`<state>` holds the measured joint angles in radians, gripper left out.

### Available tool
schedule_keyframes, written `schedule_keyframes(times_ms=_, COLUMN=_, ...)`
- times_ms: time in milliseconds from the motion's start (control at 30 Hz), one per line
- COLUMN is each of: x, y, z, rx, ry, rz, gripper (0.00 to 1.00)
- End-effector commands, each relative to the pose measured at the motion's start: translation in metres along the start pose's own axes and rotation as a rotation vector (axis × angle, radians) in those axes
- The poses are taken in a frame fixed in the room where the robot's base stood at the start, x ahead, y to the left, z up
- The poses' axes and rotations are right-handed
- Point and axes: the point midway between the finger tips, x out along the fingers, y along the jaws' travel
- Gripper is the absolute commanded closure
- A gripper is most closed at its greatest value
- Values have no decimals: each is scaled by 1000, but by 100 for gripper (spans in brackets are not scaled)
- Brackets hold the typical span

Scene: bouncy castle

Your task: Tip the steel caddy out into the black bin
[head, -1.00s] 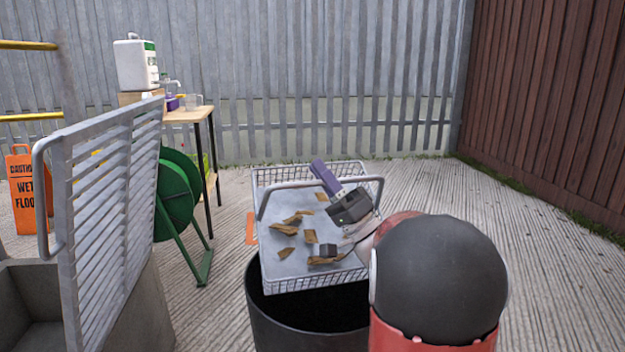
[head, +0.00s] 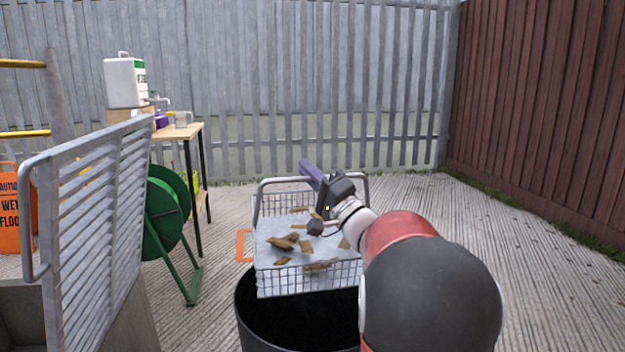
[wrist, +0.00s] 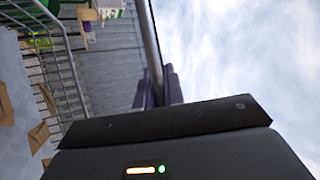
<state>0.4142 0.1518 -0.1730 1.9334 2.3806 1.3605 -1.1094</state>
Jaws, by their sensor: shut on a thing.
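The steel caddy (head: 310,279) is a wire basket with a pale liner and a hoop handle. Several brown scraps (head: 282,242) lie on the liner. My gripper (head: 312,174) is shut on the handle bar (head: 268,182); in the wrist view the bar (wrist: 149,45) runs between its purple fingers (wrist: 155,90). The caddy hangs over the back part of the black bin (head: 255,320), its inside facing partly toward the head camera. The bin's dark mouth shows below the caddy's near edge; its contents cannot be made out. My arm hides the bin's right side.
A grey slatted rack (head: 95,225) stands left over a grey basin. Behind it are a green hose reel (head: 165,212), a wooden table (head: 180,132) with a white canister (head: 125,82), and an orange wet-floor sign (head: 12,215). Concrete floor is clear toward the fences.

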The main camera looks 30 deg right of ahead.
Motion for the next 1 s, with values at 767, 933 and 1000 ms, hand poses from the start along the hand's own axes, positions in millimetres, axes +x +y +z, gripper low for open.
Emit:
schedule_keyframes(times_ms=767, x=37, y=32, z=-21, rx=152, ry=1, rz=264, gripper=100)
schedule_keyframes(times_ms=933, x=43, y=44, z=-24, rx=191, ry=0, rz=334, gripper=100)
schedule_keyframes(times_ms=1000, x=47, y=51, z=-26, rx=213, ry=0, rz=374, gripper=100)
